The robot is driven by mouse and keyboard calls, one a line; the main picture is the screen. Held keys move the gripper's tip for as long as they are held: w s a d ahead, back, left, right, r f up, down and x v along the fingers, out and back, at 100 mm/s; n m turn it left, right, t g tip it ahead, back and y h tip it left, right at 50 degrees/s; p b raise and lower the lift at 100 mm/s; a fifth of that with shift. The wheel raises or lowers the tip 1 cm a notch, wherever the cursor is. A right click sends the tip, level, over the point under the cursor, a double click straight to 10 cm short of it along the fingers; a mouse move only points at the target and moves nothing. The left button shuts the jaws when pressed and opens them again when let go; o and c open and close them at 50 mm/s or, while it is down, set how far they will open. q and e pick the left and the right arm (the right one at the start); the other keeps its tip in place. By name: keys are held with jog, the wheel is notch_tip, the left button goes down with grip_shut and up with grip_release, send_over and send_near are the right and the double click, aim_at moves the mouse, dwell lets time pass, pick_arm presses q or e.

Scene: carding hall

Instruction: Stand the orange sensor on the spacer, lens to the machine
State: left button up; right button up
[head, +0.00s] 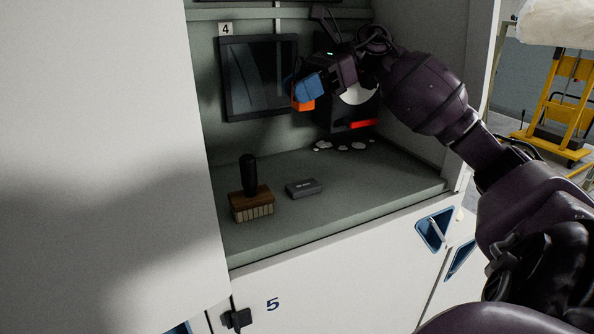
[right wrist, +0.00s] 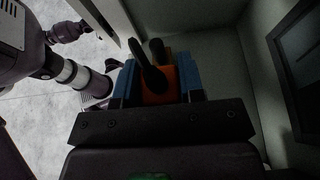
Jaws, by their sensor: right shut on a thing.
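The orange sensor (head: 303,104) is between the blue fingers of my right gripper (head: 306,91), which is shut on it. It is held in the air inside the recess, well above the shelf. In the right wrist view the orange body (right wrist: 162,86) shows between the blue fingers, with a dark curved shape in front covering part of it. I cannot make out its lens. A small dark grey block with faint lettering, seemingly the spacer (head: 304,188), lies flat on the shelf, apart from the gripper. My left gripper is not in view.
A brush (head: 251,204) with a black upright handle stands left of the spacer. Behind the gripper is a dark machine unit with a red strip (head: 364,124). White fluff (head: 358,146) lies below it. A dark panel (head: 258,77) is on the back wall. The shelf's front right (head: 390,182) is clear.

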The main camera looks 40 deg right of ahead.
notch_tip(320, 180, down, 16)
jog(key=shift+f+p, duration=0.15)
jog(key=shift+p, duration=0.5)
jog(key=shift+f, duration=0.2)
jog(key=shift+f, duration=0.1)
jog(key=o, duration=0.9)
